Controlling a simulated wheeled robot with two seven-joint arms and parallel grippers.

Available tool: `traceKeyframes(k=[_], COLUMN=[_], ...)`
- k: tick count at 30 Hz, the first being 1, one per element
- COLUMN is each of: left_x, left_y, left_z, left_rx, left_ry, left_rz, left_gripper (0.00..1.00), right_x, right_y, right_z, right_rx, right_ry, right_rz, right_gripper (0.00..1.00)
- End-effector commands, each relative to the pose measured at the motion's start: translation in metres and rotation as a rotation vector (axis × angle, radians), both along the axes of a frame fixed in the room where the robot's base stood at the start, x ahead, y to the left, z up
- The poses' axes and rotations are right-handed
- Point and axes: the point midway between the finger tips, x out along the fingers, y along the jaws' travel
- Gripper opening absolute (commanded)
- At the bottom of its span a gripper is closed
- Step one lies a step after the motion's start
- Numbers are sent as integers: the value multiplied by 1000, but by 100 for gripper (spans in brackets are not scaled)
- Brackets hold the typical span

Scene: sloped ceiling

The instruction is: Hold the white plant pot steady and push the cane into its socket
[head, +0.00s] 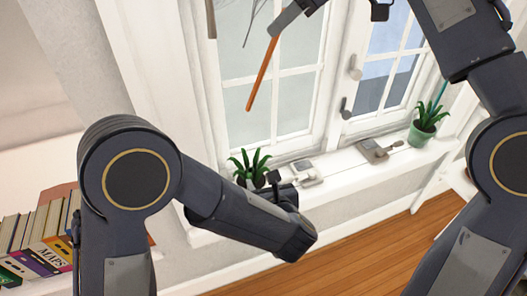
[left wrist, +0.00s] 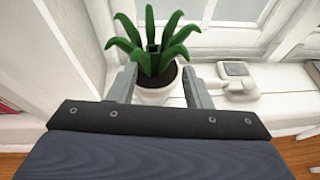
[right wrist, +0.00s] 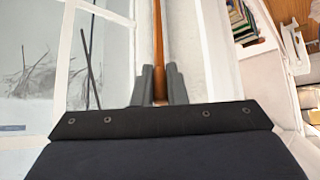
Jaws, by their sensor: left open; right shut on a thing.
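The white plant pot (left wrist: 155,96) stands on the windowsill, with dark soil and a green plant (left wrist: 152,40). A small dark socket (left wrist: 153,49) rises among the leaves. In the head view the plant (head: 250,165) shows, but my left arm hides most of the pot. My left gripper (left wrist: 158,84) is open, one finger on each side of the pot; contact is unclear. My right gripper (head: 277,28) is shut on the orange-brown cane (head: 262,75), high in front of the window. The cane hangs tilted, its lower end well above the plant. It also shows between the fingers in the right wrist view (right wrist: 160,50).
A second plant in a green pot (head: 420,136) stands farther right on the sill (head: 345,185). Grey-white fittings (head: 305,170) and (head: 378,150) lie between the plants. Window handles (head: 346,108) stick out. Books (head: 40,235) stand at lower left.

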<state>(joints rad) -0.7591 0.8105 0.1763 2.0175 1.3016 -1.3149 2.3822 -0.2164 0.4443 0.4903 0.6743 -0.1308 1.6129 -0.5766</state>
Motion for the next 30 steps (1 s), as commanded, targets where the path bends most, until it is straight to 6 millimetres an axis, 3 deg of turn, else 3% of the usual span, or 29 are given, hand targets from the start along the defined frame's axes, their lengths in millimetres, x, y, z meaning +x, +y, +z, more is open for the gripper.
traceKeyframes(k=[4,8,24,30], left_x=[-11,-7,76,91], left_y=[-2,1,28,33], left_z=[-11,-15,-46,-52], left_rx=[-27,-35,-35,-35], left_ry=[-31,-42,-41,-41], left_rz=[82,106,105,103], left_gripper=[45,45,45,45], right_x=[0,0,0,0], right_y=[0,0,0,0], right_z=[0,0,0,0], right_rx=[0,0,0,0], right_ry=[0,0,0,0], right_rz=[0,0,0,0], right_gripper=[0,0,0,0])
